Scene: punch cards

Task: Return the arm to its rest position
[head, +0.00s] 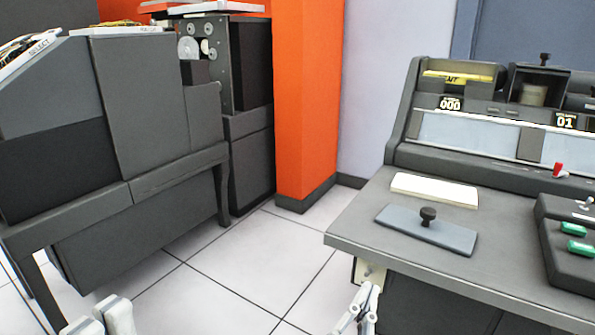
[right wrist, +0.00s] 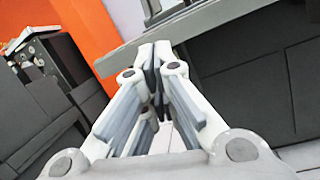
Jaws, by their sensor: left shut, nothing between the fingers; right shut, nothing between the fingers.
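My right gripper (head: 366,297) shows at the bottom of the head view, just in front of the desk's front edge and below its top. In the right wrist view my right gripper (right wrist: 152,52) has its fingertips together with nothing between them. The underside edge of the desk is close beyond the tips; I cannot tell if they touch. My left gripper (head: 103,315) shows only in part at the bottom left of the head view, low over the floor, shut and empty. Its lower part is cut off by the frame.
A grey desk (head: 350,225) at right bears a white card stack (head: 434,189), a plate with a black knob (head: 428,215) and a control box with green buttons (head: 575,247). A dark machine (head: 150,95) stands at left. An orange pillar (head: 305,90) stands behind. Tiled floor (head: 240,270) between is clear.

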